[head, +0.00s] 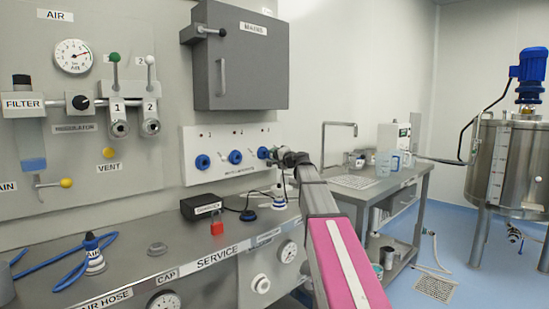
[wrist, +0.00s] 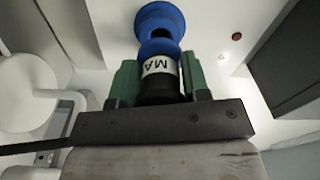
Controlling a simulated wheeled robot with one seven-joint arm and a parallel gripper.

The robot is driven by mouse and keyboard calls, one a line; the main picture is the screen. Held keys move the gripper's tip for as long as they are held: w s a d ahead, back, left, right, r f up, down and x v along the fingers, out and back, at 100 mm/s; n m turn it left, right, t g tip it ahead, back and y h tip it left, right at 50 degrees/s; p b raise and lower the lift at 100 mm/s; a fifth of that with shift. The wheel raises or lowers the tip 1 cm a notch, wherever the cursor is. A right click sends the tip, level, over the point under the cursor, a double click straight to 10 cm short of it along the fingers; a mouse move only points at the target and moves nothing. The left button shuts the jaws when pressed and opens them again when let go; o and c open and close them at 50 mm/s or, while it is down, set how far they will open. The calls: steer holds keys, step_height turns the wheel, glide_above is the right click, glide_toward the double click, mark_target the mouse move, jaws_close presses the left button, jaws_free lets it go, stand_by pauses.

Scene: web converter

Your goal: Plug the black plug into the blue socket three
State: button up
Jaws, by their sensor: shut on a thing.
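A white panel (head: 175,139) on the wall carries three blue sockets in a row: the left one (head: 203,162), the middle one (head: 235,157) and the right one (head: 264,153). My gripper (head: 278,156) is at the right socket and partly covers it. In the wrist view its green fingers (wrist: 159,78) are shut on the plug (wrist: 158,90), which has a black body and a white label reading "MA". A blue collar is at the plug's front, in line with a blue socket (wrist: 160,16) and touching or overlapping it. I cannot tell how deep the plug sits.
A grey cabinet (head: 240,60) hangs above the panel. On the bench below are a black box (head: 201,207), a red padlock (head: 217,228), a black cable end (head: 248,215) and a blue-and-white fitting (head: 279,200). A side table with a tap (head: 340,125) stands to the right.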

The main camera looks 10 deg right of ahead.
steer(key=shift+x, duration=1.75)
stand_by(1.0)
steer(key=o, duration=1.2)
steer(key=shift+s, duration=0.1)
steer(key=v, duration=1)
steer(key=shift+s+d, duration=0.2)
steer(key=shift+s, duration=0.1)
